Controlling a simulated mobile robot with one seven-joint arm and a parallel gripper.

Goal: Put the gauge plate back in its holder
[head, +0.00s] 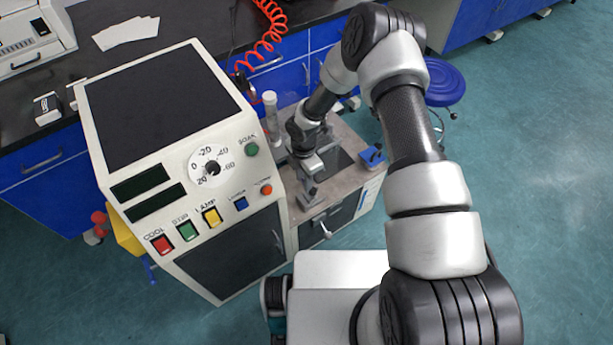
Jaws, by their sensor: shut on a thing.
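My gripper (309,194) points down over the front left part of the small grey worktop (345,195), just right of the white instrument cabinet. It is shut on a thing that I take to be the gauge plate. The plate is too small and too covered by the fingers to make out. I cannot tell whether it touches the worktop. The holder cannot be told for sure. A small blue block-like fixture (373,157) stands at the worktop's right edge, apart from my gripper.
The tall white cabinet (205,130) with a dial and coloured buttons stands close left of my gripper. A clear upright cylinder (271,115) stands behind it on the left. A dark recess (338,160) lies in the worktop. A blue stool (446,84) stands at the back right.

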